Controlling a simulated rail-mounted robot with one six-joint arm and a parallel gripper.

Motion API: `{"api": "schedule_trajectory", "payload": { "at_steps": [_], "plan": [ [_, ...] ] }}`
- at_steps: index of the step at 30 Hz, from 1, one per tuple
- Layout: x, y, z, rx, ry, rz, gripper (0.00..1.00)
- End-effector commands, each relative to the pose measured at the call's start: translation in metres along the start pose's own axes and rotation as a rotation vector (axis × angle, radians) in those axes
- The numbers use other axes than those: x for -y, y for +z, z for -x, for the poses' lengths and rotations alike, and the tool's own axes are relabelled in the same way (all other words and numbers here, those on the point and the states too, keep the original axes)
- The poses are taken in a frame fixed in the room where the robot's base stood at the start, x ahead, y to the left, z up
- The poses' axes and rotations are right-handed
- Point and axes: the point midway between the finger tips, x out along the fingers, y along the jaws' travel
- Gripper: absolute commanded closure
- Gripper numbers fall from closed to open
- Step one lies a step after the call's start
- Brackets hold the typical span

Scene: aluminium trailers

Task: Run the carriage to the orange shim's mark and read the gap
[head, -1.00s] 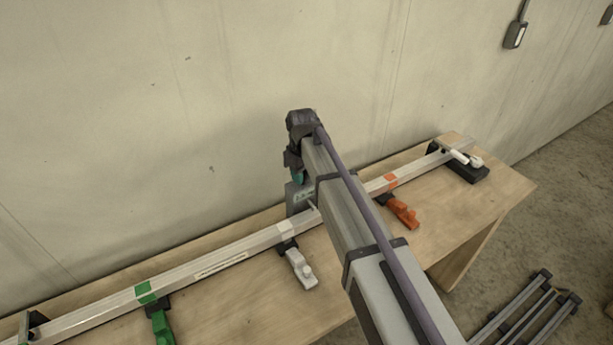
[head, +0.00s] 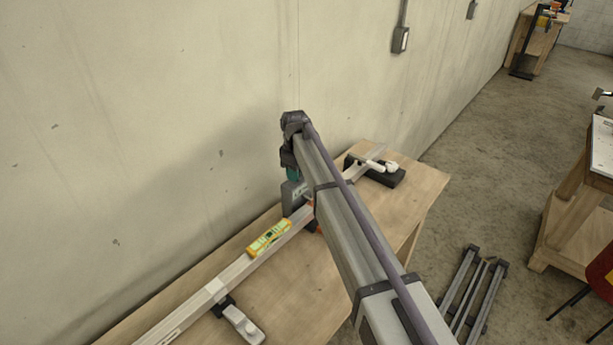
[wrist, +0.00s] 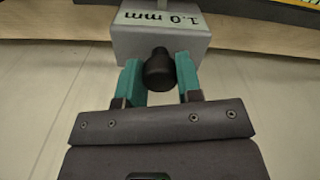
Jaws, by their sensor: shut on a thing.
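The carriage (head: 296,197) is a grey block on the long aluminium rail (head: 236,272). In the wrist view the carriage face (wrist: 190,42) reads "1.0 mm". My gripper (head: 292,174) is at the carriage's top. In the wrist view my gripper (wrist: 159,72) has its teal fingers on either side of the black knob (wrist: 159,66), shut on it. The orange shim mark (head: 310,204) shows only as a sliver beside the carriage; my arm hides most of it. Whether the carriage sits exactly on the mark cannot be told.
A yellow spirit level (head: 268,238) lies along the rail left of the carriage. A white clamp (head: 238,322) grips the rail further left. A black block with a white lever (head: 380,170) holds the far end. The concrete wall (head: 150,120) stands close behind the bench (head: 290,310).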

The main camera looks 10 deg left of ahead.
Motion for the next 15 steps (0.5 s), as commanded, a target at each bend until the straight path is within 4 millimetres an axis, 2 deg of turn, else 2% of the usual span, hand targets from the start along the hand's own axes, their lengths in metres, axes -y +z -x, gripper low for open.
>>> {"api": "schedule_trajectory", "payload": {
  "at_steps": [5, 15],
  "plan": [
    [-0.0013, -0.0069, -0.0002, 0.001, 0.000, 0.015, 1.00],
    [-0.0010, -0.0073, -0.0002, 0.001, 0.000, 0.017, 1.00]
  ]
}}
